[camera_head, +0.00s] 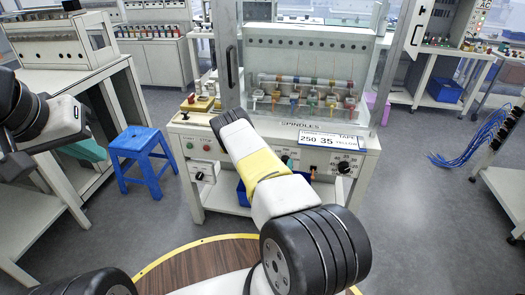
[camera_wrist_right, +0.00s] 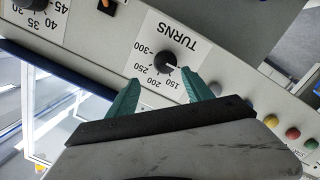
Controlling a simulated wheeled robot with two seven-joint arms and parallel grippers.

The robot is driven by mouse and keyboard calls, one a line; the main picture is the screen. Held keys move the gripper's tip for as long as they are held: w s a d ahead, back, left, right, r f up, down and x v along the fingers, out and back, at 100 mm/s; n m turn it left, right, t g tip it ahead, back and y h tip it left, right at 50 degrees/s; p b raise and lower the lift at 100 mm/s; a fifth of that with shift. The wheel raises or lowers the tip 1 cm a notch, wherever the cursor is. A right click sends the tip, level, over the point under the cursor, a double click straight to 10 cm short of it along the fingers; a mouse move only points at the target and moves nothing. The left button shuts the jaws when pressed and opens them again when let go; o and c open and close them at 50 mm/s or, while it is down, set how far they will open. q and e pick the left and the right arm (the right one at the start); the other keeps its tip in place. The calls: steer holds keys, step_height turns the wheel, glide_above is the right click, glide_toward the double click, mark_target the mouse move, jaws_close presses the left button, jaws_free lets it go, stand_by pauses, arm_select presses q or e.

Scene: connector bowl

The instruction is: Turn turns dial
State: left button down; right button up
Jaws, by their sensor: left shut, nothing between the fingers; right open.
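The turns dial (camera_wrist_right: 165,62) is a round black knob on a white plate marked TURNS, with numbers from 150 to 300. A light pointer mark on the knob appears to face the 150 end. My right gripper (camera_wrist_right: 160,78) is open, its two teal fingers on either side of the knob's lower edge in the right wrist view. I cannot tell whether they touch it. In the head view my right arm hides the dial, and a teal finger (camera_head: 287,161) shows beside the arm.
Coloured buttons (camera_wrist_right: 292,133) lie on the other side. A blue stool (camera_head: 138,145) stands left.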

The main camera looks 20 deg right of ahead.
mark_target(285, 161)
steer(key=shift+n+t, duration=0.5)
steer(key=shift+n, duration=0.3)
steer(key=w+d, duration=0.1)
steer(key=w+d+f, duration=0.1)
steer(key=w, duration=0.1)
steer(key=w+d+f, duration=0.1)
steer(key=shift+w+f, duration=0.1)
steer(key=shift+w, duration=0.2)
jaws_close()
